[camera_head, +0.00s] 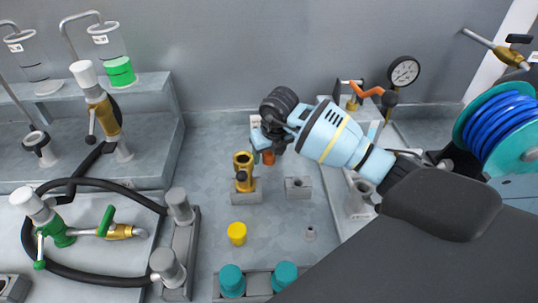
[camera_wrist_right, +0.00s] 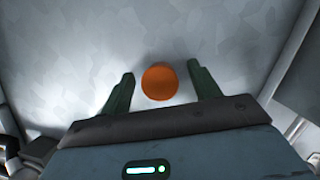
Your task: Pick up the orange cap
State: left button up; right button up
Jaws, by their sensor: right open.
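The orange cap (camera_wrist_right: 159,82) shows in the right wrist view as a round disc between the two dark green fingers of my right gripper (camera_wrist_right: 160,90). There is a gap on both sides, so the fingers look apart from it. In the head view the orange cap (camera_head: 268,158) is a small patch beside my right gripper (camera_head: 264,143), partly hidden by it. The gripper is open and empty, low over the grey bench surface. My left gripper is not in view.
A brass fitting on a grey block (camera_head: 245,197) stands just left of my right gripper. An empty grey block (camera_head: 298,188), a yellow cap (camera_head: 237,233) and teal caps (camera_head: 232,281) are nearer the front. A pressure gauge (camera_head: 403,72) and blue hose reel (camera_head: 502,128) stand right.

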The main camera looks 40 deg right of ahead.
jog(key=c, duration=1)
notch_tip(320, 180, up, 10)
jog(key=shift+c, duration=0.3)
